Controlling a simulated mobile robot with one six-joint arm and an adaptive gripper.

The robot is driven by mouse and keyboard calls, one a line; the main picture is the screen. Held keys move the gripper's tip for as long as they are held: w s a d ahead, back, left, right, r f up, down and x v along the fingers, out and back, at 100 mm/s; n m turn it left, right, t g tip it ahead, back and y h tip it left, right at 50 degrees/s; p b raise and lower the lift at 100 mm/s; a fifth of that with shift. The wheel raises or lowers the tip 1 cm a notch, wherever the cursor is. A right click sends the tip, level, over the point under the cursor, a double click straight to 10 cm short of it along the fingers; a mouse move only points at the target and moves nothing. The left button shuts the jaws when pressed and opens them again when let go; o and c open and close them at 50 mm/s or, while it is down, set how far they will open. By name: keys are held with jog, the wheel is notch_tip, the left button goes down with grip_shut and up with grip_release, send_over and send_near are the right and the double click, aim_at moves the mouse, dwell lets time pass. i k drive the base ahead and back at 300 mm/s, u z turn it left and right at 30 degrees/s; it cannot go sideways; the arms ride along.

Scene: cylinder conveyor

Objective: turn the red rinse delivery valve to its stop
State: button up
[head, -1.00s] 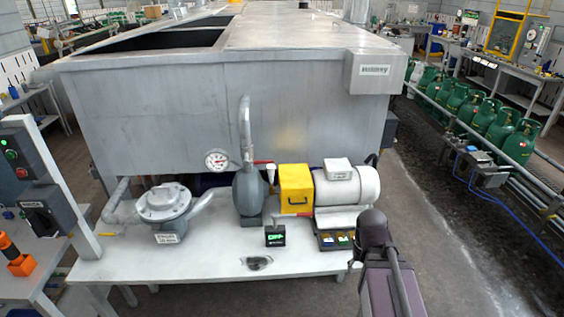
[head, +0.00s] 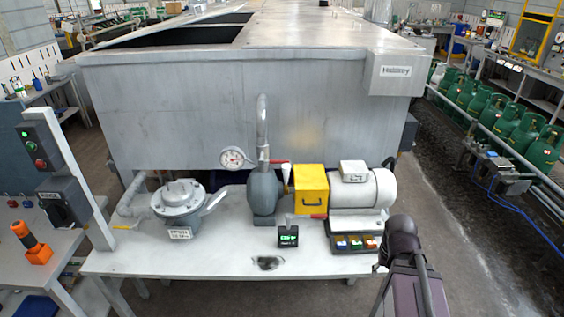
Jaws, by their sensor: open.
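A red lever handle (head: 279,161) sits at the foot of the bent grey delivery pipe (head: 262,125), above the grey pump body (head: 265,192). It points to the right, roughly level. A second, smaller red handle (head: 318,216) shows low in front of the yellow box. I cannot tell from the picture which is labelled for rinse delivery. My dark arm link stands at the lower right, in front of the bench and apart from both handles. My gripper's fingers do not show.
A pressure gauge (head: 234,159) is left of the pipe. A yellow box (head: 311,190) and pale motor (head: 362,188) stand to the right. A filter housing (head: 180,203) is at left. A small green-lit display (head: 288,237) stands in front.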

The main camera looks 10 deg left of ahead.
aim_at(262, 161)
jog(key=u, duration=0.05)
jog(key=i, duration=0.95)
jog(key=z, duration=0.05)
